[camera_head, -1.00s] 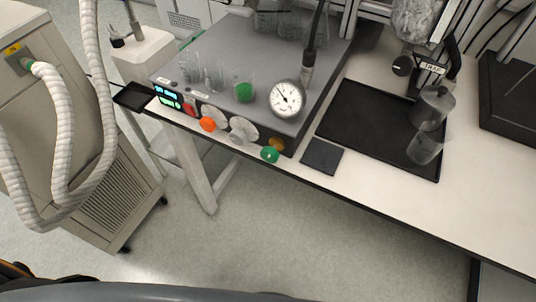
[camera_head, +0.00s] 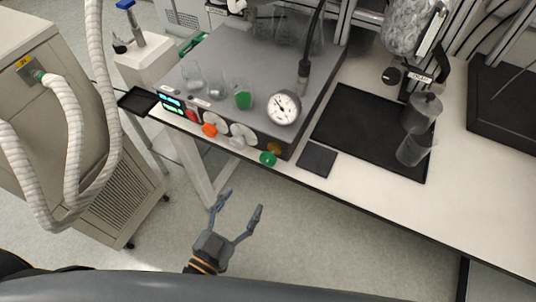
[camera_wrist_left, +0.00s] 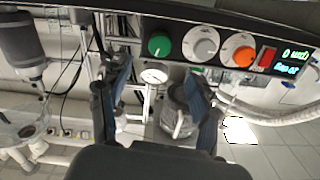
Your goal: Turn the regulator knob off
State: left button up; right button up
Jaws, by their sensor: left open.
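The grey reactor unit's front panel carries an orange knob (camera_head: 209,130), a grey knob on a white dial (camera_head: 237,141) and a green knob (camera_head: 268,158). I cannot tell which of these is the regulator knob. In the left wrist view the green knob (camera_wrist_left: 159,44), the grey knob (camera_wrist_left: 203,48) and the orange knob (camera_wrist_left: 243,56) show in reversed order. My left gripper (camera_head: 242,200) is open and empty, below and in front of the panel, apart from all knobs. Its fingers also show in the left wrist view (camera_wrist_left: 162,86). My right gripper is out of view.
A round pressure gauge (camera_head: 283,108) stands above the panel. A red switch (camera_head: 192,116) and a lit display (camera_head: 172,102) lie left of the knobs. A black tray (camera_head: 350,125) with metal vessels is on the bench to the right. Open floor lies in front.

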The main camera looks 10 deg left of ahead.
aim_at(266, 162)
pick_arm(q)
jog(key=x, duration=0.4)
jog(key=p+x, duration=0.1)
jog(key=x, duration=0.4)
jog(key=p+x, duration=0.1)
jog(key=x, duration=0.4)
jog(key=shift+s+r, duration=0.1)
jog(key=shift+r, duration=0.2)
jog(key=shift+c, duration=0.4)
jog(key=c, duration=1.1)
